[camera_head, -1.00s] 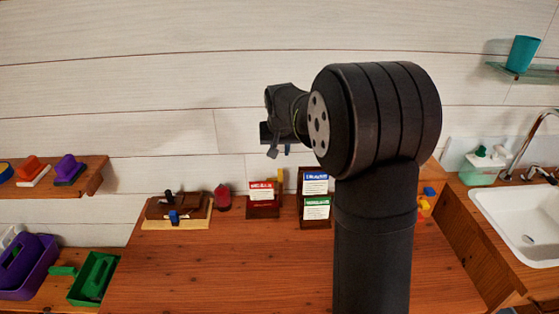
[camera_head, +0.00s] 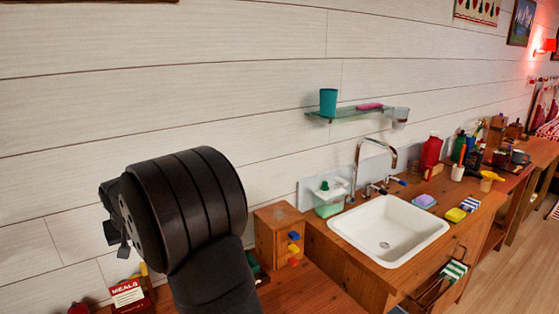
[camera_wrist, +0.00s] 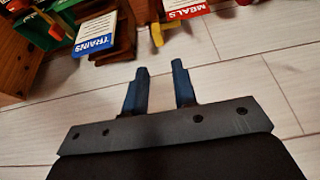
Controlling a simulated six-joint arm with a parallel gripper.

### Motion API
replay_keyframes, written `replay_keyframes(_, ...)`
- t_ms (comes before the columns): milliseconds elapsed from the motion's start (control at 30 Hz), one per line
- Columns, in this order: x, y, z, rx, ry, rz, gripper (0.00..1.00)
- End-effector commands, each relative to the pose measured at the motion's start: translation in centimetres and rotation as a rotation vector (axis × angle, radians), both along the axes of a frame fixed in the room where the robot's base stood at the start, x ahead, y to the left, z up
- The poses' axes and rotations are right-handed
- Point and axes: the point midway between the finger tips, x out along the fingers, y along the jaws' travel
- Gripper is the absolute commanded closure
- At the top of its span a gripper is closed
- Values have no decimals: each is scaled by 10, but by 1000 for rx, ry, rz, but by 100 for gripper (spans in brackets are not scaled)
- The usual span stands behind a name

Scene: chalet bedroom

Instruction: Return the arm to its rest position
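My arm (camera_head: 185,205) rises at the lower left of the head view, its thick black joint in front of the white plank wall. My gripper (camera_wrist: 160,75) shows in the wrist view as two dark blue fingers standing apart with nothing between them. In the head view its end is mostly hidden behind the joint, near the left edge, and looks clear of the wall and the things below. The wrist view looks down past the fingers toward a white "TRAINS" card (camera_wrist: 93,35) and a red "MEALS" card (camera_wrist: 185,9), both beyond the fingertips.
A red "MEALS" card (camera_head: 127,294) stands below my arm. A small wooden drawer box (camera_head: 278,238) is right of it. Farther right are a white sink (camera_head: 392,228), a tap, a glass shelf (camera_head: 352,111) with a teal cup (camera_head: 328,102), and several bottles (camera_head: 431,155).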

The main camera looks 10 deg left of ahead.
Motion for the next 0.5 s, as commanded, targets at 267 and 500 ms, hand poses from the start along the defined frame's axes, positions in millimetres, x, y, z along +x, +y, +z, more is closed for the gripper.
replay_keyframes(267, 16, 15, -54, -3, 1, 0, 75)
replay_keyframes(500, 28, 27, -96, -2, 1, 0, 75)
